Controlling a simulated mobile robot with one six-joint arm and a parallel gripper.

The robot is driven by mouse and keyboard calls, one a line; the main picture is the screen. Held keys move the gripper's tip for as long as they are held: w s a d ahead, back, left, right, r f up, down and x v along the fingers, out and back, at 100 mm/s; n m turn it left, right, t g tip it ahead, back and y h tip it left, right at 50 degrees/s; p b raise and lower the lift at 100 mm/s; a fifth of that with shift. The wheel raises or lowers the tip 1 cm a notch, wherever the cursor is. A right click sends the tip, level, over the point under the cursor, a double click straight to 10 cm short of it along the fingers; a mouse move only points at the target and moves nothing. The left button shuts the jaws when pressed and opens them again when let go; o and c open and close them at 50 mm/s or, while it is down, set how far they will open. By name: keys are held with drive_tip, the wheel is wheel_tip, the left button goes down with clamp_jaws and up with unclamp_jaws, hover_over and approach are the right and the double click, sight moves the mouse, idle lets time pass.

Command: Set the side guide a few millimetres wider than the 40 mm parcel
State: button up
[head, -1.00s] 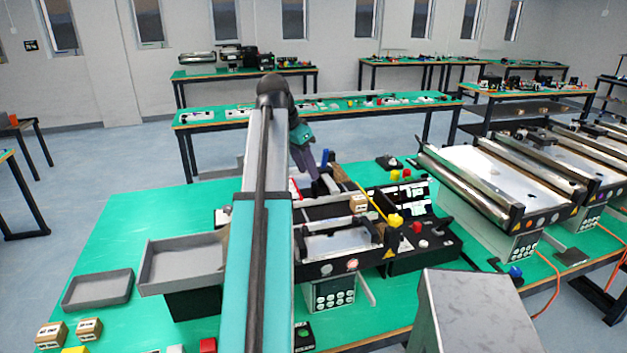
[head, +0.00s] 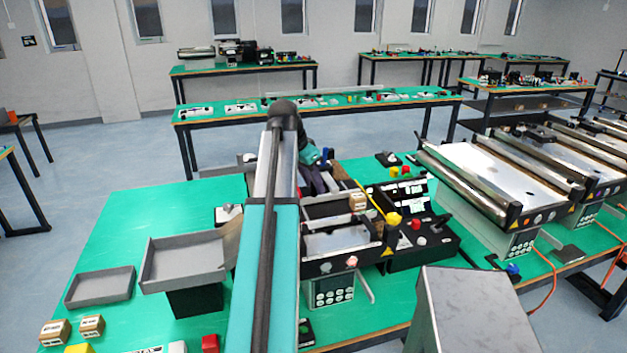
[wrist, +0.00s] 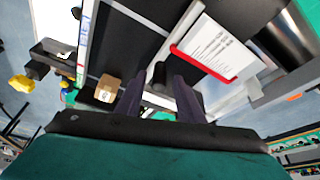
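My gripper (wrist: 159,92) shows in the wrist view with two dark fingers spread apart. A dark rounded knob (wrist: 158,74) shows in the gap between the fingertips; I cannot tell whether they touch it. In the head view the parcel (head: 357,202) sits on the mini conveyor, right of my gripper (head: 322,182), whose fingertips are partly hidden. A pale rail (wrist: 180,38) runs beside the belt; I cannot tell if it is the side guide.
A white card under a red bar (wrist: 205,66) lies right of the fingers. A yellow knob (head: 394,220) and a control box (head: 425,240) stand right of the conveyor. Grey trays (head: 100,287) lie to the left. Bare green table (head: 130,220) is free at the left.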

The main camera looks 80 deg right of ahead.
clamp_jaws()
drive_tip(key=shift+a, duration=0.1)
drive_tip(key=shift+s+a+p, duration=0.15)
drive_tip(key=shift+s+a, duration=0.25)
drive_tip(key=shift+a, duration=0.45)
drive_tip(key=shift+s+a+p, duration=0.1)
drive_tip(key=shift+s+a, duration=0.35)
drive_tip(key=shift+a, duration=0.45)
drive_tip(key=shift+s+a+p, duration=0.15)
drive_tip(key=shift+s+a, duration=0.25)
drive_tip(key=shift+a, duration=0.45)
unclamp_jaws()
drive_tip(key=shift+r, duration=0.15)
